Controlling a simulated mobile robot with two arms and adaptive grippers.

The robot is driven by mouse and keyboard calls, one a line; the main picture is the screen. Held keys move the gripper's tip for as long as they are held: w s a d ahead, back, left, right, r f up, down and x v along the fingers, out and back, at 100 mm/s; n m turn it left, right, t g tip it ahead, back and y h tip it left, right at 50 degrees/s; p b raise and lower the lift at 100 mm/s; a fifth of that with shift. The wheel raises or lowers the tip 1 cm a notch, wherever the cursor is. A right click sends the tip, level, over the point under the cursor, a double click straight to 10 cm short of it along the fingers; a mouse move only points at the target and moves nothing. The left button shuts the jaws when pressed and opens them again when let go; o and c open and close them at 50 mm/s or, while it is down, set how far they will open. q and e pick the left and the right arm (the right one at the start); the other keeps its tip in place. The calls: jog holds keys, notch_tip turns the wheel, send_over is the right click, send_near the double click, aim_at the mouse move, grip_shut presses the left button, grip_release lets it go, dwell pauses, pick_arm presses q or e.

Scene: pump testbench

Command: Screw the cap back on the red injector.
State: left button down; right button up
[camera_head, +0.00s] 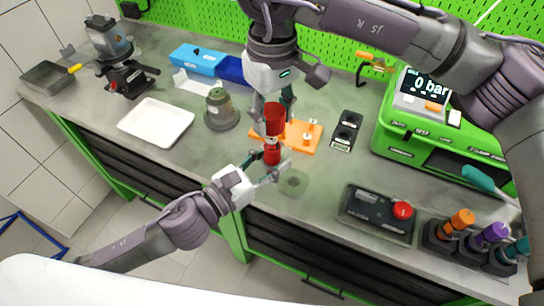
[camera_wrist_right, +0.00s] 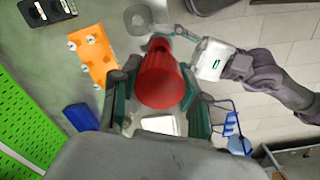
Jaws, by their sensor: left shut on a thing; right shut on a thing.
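The red injector (camera_head: 272,155) is upright over the front of the worktop, with a paler upper part. My left gripper (camera_head: 267,168) is shut on its lower part from the left. The red cap (camera_head: 274,121) is directly above the injector, wider at its top. My right gripper (camera_head: 274,104) points down and is shut on the cap. In the right wrist view, the cap (camera_wrist_right: 161,76) fills the space between the right fingers and hides most of the injector; my left gripper (camera_wrist_right: 172,36) shows beyond it. I cannot tell whether cap and injector touch.
An orange plate (camera_head: 300,137) with pegs lies just behind the injector. A grey-green round part (camera_head: 219,108) and white tray (camera_head: 157,122) are at left. A black control box (camera_head: 377,214) with a red button and the green testbench (camera_head: 400,140) are at right.

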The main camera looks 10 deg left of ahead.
aim_at(273, 140)
jog(key=shift+f, duration=1.55)
jog(key=shift+f, duration=0.1)
jog(key=shift+f, duration=0.8)
jog(key=shift+f, duration=0.55)
